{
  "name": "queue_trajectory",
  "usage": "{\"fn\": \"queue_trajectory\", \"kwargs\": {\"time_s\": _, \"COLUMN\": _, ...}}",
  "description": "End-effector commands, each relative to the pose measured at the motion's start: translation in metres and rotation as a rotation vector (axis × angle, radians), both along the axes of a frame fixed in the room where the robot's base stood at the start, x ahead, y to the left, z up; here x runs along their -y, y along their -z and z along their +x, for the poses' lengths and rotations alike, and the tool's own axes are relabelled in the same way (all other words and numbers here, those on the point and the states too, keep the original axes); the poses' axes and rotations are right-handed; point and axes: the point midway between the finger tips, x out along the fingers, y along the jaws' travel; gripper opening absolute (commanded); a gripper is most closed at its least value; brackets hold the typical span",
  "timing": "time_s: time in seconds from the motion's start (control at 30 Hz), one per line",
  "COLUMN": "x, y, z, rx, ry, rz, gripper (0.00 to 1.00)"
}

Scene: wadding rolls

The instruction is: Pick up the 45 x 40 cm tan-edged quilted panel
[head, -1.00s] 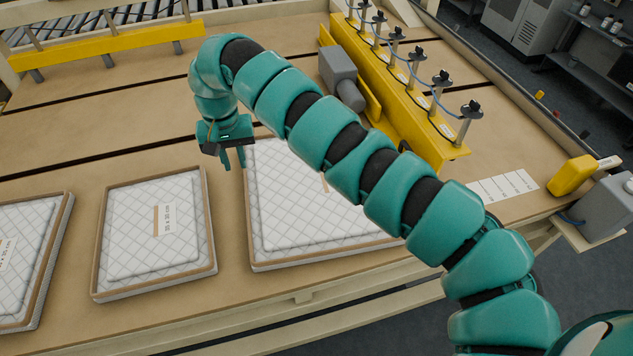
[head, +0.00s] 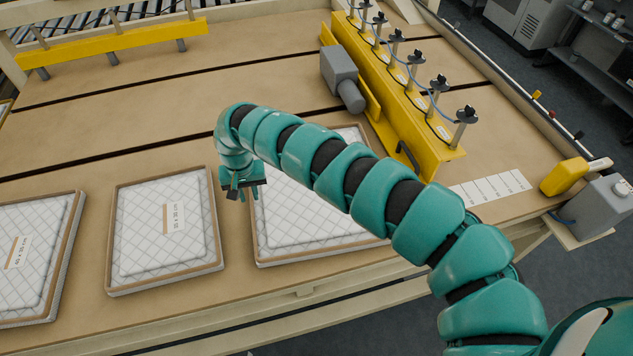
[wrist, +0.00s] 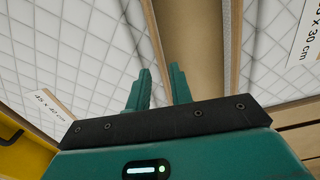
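The 45 x 40 cm panel (head: 310,215) is white and quilted with a tan edge. It lies flat on the table in the head view, partly hidden by my arm. In the wrist view the same panel (wrist: 75,50) is on the left, with its "45 x 40 cm" label (wrist: 48,104). My gripper (head: 244,195) is at this panel's left edge in the head view, over the gap beside the middle panel. In the wrist view my gripper (wrist: 160,72) has its two fingers apart with nothing between them. I cannot tell their height above the table.
A middle panel (head: 140,245) and a left panel (head: 50,270) lie in the same row; the middle one's label (wrist: 309,30) partly reads "x 30 cm". A yellow rail (head: 420,110) with several posts and a grey motor (head: 340,68) stand behind.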

Motion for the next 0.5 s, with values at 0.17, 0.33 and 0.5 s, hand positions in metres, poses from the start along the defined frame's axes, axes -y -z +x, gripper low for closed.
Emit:
{"fn": "queue_trajectory", "kwargs": {"time_s": 0.17, "x": 0.000, "y": 0.022, "z": -0.003, "rx": -0.010, "ry": -0.001, "rz": -0.002, "gripper": 0.22}}
{"fn": "queue_trajectory", "kwargs": {"time_s": 0.33, "x": 0.000, "y": 0.035, "z": -0.001, "rx": -0.003, "ry": 0.001, "rz": 0.000, "gripper": 0.22}}
{"fn": "queue_trajectory", "kwargs": {"time_s": 0.5, "x": 0.001, "y": 0.039, "z": 0.000, "rx": -0.002, "ry": 0.001, "rz": 0.000, "gripper": 0.22}}
